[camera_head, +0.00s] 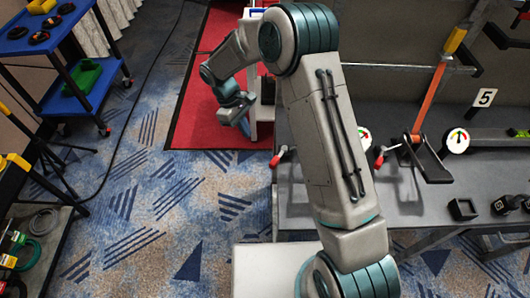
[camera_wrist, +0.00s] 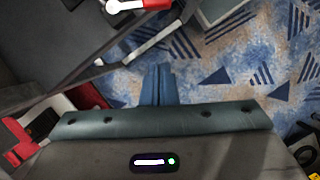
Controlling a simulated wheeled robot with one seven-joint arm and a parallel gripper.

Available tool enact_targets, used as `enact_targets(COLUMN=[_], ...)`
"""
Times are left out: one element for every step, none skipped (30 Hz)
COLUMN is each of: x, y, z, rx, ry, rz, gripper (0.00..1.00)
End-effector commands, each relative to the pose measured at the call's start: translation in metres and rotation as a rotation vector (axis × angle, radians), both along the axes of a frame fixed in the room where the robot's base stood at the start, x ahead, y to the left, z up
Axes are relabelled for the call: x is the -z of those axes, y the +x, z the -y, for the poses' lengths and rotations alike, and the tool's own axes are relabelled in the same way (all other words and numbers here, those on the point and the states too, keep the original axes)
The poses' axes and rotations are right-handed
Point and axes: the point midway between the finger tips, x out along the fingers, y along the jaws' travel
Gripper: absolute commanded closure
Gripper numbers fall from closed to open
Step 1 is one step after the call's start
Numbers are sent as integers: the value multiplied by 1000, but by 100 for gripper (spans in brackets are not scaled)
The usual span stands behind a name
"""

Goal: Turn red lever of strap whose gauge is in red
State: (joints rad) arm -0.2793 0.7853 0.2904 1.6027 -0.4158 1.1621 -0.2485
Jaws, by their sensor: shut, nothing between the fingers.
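Two red levers show in the head view: one (camera_head: 279,156) at the bench's left edge, one (camera_head: 385,152) right of my arm. An orange strap (camera_head: 431,92) runs up from a dark ratchet (camera_head: 431,160) beside the right lever. A round gauge (camera_head: 457,140) sits right of that ratchet; another (camera_head: 364,138) is partly hidden by my arm. Their needle readings are too small to tell. My gripper (camera_wrist: 158,72) is shut and empty, over the carpet in the wrist view. A red lever (camera_wrist: 152,4) with white parts shows at that view's top edge, apart from the fingers.
A blue cart (camera_head: 85,92) stands at upper left, with a tool shelf (camera_head: 40,245) at lower left. Carpet (camera_head: 150,215) between them is mostly open, crossed by a cable.

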Motion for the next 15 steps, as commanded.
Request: enact_targets(x=[6, 11, 18, 24, 30, 38, 44, 50, 59, 65, 70, 78, 83, 78, 77], y=[-2, -4, -5, -7, -8, -10, -11, -12, -15, -16, -17, -18, -19, -22, -25], z=[3, 5, 7, 10, 11, 14, 16, 18, 21, 23, 25, 28, 30, 35, 41], rx=[1, 1, 0, -1, -1, 0, 1, -1, -1, 0, 0, 0, 0, 2, 1], ry=[-1, -1, -2, -2, -2, -1, -2, -2, -2, -2, -2, -3, -1, -1, -1], rz=[-4, -6, -5, -6, -6, -6, -6, -5, -7, -6, -5, -5, -4, -2, -1], gripper=[100, 100, 100, 100, 100, 100, 100, 100, 100, 100, 100, 100, 100, 100, 100])
